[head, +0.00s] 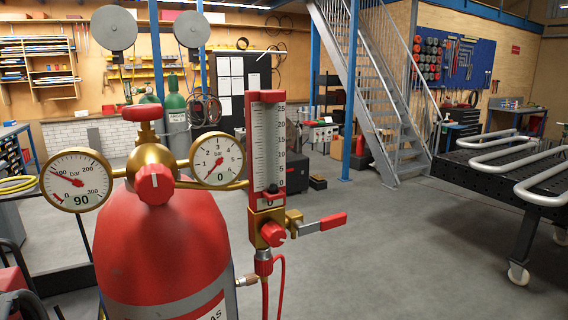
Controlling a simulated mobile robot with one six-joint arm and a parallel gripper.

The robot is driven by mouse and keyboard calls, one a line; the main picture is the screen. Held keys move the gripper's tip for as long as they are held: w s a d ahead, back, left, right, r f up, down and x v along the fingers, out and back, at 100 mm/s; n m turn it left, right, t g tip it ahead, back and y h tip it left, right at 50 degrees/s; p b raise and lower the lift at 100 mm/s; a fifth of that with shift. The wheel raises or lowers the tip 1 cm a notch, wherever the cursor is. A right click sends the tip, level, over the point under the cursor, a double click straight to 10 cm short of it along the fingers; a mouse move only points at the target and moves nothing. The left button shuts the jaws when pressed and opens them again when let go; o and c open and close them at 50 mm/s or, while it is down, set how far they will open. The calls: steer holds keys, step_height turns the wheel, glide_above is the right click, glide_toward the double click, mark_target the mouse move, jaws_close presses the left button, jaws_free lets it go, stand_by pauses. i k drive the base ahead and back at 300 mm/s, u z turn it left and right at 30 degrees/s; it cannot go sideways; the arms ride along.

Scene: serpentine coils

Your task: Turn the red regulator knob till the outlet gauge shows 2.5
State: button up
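The red regulator knob (154,184) sits on the front of the brass regulator, with a white mark on it pointing up. The outlet gauge, which I take to be the right dial (217,161) marked in bar with low numbers, shows a 0 at the bottom of its face; its needle is red and slants toward the lower left. The left gauge (78,180) has a scale to 300 bar and shows 90. The regulator is mounted on a red gas cylinder (165,255) below a red valve handwheel (142,107). My gripper is not in view.
A flow meter tube (267,145) stands right of the gauges, with a red knob (272,234) and a red-handled lever (333,221) sticking out right. A red hose hangs below. A dark table with coils (500,190) is at the right. Open floor lies between.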

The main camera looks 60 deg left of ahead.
mark_target(154, 183)
steer(key=u, duration=2.4)
steer(key=k, duration=0.6)
steer(key=u, duration=0.5)
steer(key=i, duration=0.5)
steer(key=u, duration=0.05)
